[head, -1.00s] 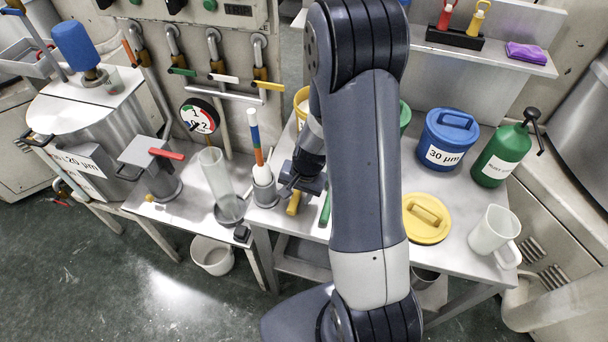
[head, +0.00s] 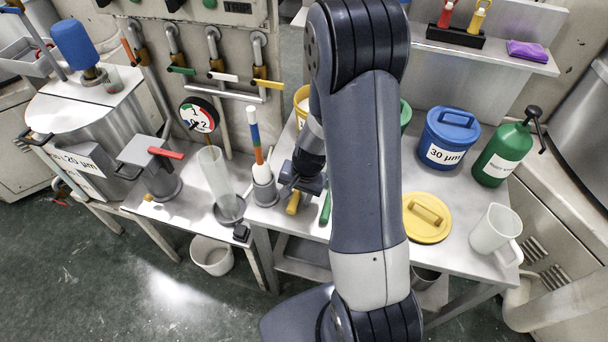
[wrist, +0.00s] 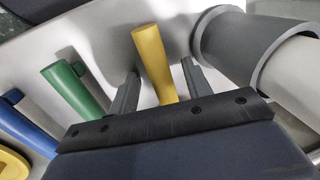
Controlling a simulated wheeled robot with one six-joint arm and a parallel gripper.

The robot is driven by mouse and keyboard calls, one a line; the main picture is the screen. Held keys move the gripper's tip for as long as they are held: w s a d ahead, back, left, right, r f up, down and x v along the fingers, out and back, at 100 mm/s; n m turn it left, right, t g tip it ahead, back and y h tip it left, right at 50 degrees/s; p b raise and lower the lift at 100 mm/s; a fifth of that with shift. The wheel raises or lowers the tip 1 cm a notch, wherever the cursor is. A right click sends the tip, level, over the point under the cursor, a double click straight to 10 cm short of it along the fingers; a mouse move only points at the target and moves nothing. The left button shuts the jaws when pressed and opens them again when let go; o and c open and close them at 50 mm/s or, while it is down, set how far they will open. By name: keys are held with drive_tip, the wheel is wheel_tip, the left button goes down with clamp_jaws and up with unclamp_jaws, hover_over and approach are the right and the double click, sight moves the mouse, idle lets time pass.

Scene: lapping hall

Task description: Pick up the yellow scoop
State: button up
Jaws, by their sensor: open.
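The yellow scoop shows in the head view as a short yellow handle (head: 293,203) near the table's front edge; the rest of it is hidden behind my gripper (head: 303,181). In the wrist view the yellow handle (wrist: 153,62) stands between the two fingers of my gripper (wrist: 160,80). The fingers are open, one on each side of it, with a gap on both sides. The scoop's bowl is hidden behind the gripper body.
A green handle (wrist: 72,88) and a blue handle (wrist: 25,130) lie left of the fingers in the wrist view. A grey cylindrical holder (wrist: 235,45) stands close on the right. A yellow lid (head: 427,217) and a white jug (head: 494,232) stand farther right on the table.

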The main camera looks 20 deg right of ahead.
drive_tip(key=shift+c, duration=0.4)
clamp_jaws()
drive_tip(key=shift+r, duration=0.2)
